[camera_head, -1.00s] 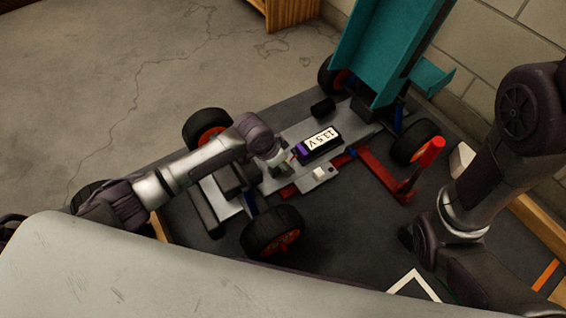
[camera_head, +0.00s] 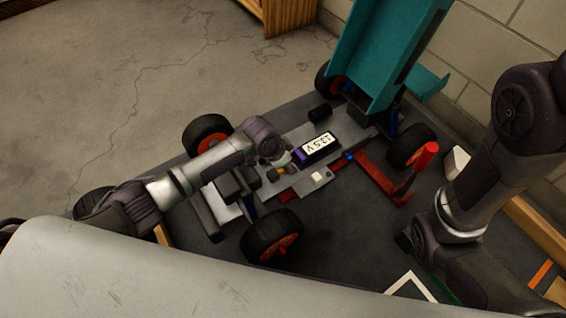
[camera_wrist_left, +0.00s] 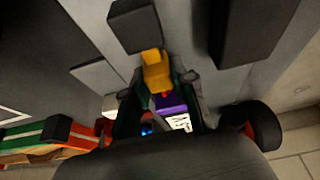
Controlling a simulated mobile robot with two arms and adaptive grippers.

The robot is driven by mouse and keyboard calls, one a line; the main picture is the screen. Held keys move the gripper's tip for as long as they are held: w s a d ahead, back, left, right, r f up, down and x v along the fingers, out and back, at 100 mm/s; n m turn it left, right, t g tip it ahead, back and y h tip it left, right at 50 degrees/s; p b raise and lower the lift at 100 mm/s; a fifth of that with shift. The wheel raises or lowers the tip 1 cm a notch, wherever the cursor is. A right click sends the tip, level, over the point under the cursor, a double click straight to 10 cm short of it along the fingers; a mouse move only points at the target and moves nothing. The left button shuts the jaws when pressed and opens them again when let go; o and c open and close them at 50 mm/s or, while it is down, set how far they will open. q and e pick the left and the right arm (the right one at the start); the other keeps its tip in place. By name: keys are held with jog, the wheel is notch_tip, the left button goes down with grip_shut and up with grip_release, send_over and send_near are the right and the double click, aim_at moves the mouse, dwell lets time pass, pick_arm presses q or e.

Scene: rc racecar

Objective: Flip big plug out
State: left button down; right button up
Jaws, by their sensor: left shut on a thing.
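The yellow big plug (camera_head: 279,171) is by the purple end of the black and white battery (camera_head: 317,149) on the car's grey chassis. In the left wrist view the plug (camera_wrist_left: 157,72) sits between the fingers of my left gripper (camera_wrist_left: 160,95), which is shut on it. The battery's purple end (camera_wrist_left: 171,103) shows just beyond the plug. I cannot tell whether plug and battery touch. In the head view my left gripper (camera_head: 280,168) is low over the chassis. My right arm is at the right, but its gripper fingers do not show.
Black wheels with red hubs (camera_head: 272,236) surround the chassis. A teal body shell (camera_head: 385,50) stands tilted at the back. A red jack with an upright handle (camera_head: 420,165) stands right of the car. A wooden cabinet (camera_head: 288,15) is at the back.

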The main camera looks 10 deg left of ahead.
pick_arm(q)
jog(key=shift+w, duration=0.1)
jog(key=c, duration=0.9)
grip_release()
jog(key=shift+d, duration=0.15)
jog(key=v, duration=1.2)
